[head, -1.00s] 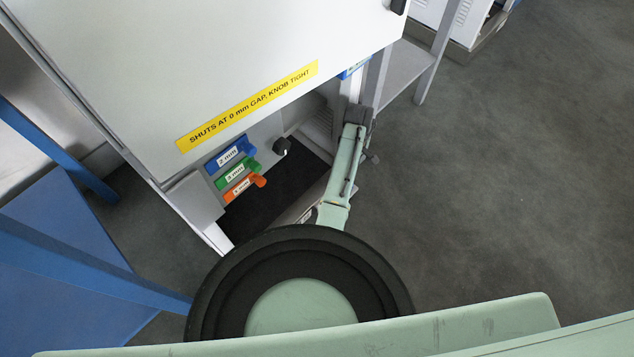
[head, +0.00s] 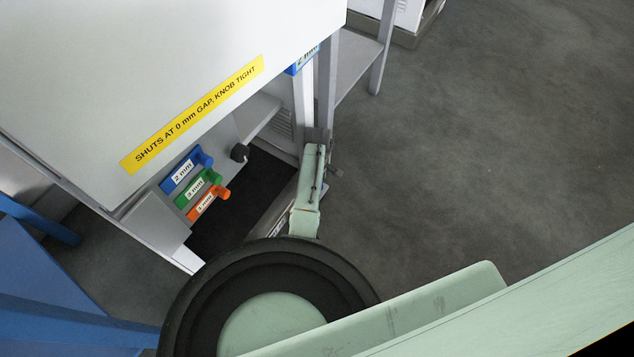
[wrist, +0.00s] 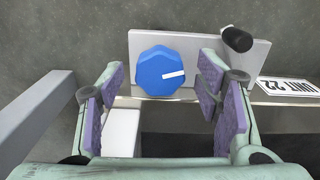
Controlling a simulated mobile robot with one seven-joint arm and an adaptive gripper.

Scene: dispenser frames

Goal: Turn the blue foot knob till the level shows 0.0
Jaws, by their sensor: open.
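The blue foot knob (wrist: 162,71) is faceted, with a white mark pointing right in the wrist view. It sits at a grey plate (wrist: 200,53) low on the frame. My gripper (wrist: 161,92) is open, with purple-padded fingers on either side of the knob in that picture. A gap shows between the knob and each finger, and I cannot tell how far its depth is from the fingertips. In the head view my green arm reaches down beside the dispenser, and the blue foot knob is hidden. No level reading is visible.
The dispenser cabinet (head: 215,45) has a yellow label. Blue, green and orange tabs (head: 197,190) and a black knob (head: 239,153) are inside. A grey bar (wrist: 35,115) is left. Open floor (head: 480,140) lies right.

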